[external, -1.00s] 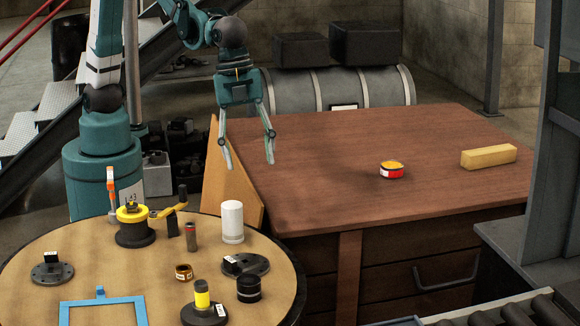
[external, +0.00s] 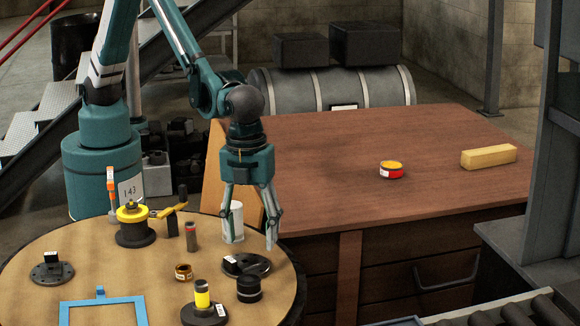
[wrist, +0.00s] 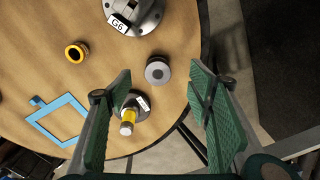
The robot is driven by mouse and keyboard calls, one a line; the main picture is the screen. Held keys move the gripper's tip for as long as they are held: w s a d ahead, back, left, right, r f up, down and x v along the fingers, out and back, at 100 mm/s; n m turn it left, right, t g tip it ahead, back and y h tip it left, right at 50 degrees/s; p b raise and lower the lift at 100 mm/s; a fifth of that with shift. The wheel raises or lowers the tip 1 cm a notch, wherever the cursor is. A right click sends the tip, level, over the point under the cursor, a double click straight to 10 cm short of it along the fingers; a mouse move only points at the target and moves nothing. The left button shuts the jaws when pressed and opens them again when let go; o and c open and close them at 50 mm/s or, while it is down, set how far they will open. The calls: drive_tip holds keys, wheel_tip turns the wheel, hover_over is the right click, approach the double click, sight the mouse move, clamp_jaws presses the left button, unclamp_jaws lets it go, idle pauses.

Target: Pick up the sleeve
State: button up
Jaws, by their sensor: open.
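My gripper (external: 248,244) is open and empty over the right part of the round table, its fingers pointing down. Which part is the sleeve is not marked. A small brass-yellow ring (external: 183,272) lies on the table, left of the gripper; it also shows in the wrist view (wrist: 77,52). A short dark cylinder (external: 248,290) stands near the table edge; in the wrist view the dark cylinder (wrist: 158,70) appears between my fingertips, apart from them. A white cylinder (external: 236,222) stands partly hidden by a finger.
Close by are a dark flange (external: 240,266), labelled G6 in the wrist view (wrist: 135,15), and a yellow cylinder on a dark base (external: 202,298). A blue frame (external: 100,292) lies at the left front. A wooden bench (external: 330,180) stands right, mostly clear.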

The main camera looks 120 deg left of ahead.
sight(246, 286)
drive_tip(key=shift+m, duration=0.5)
drive_tip(key=d+f, duration=0.1)
drive_tip(key=f, duration=0.1)
drive_tip(key=w+d+f, duration=0.1)
drive_tip(key=d+f, duration=0.1)
drive_tip(key=shift+f, duration=0.1)
drive_tip(key=shift+f, duration=1.15)
drive_tip(key=shift+s+f+b, duration=0.1)
drive_tip(key=shift+f+b, duration=0.7)
drive_tip(key=shift+f, duration=1.8)
drive_tip(key=c, duration=1.2)
drive_tip(key=shift+o, duration=0.2)
drive_tip(key=shift+r, duration=0.15)
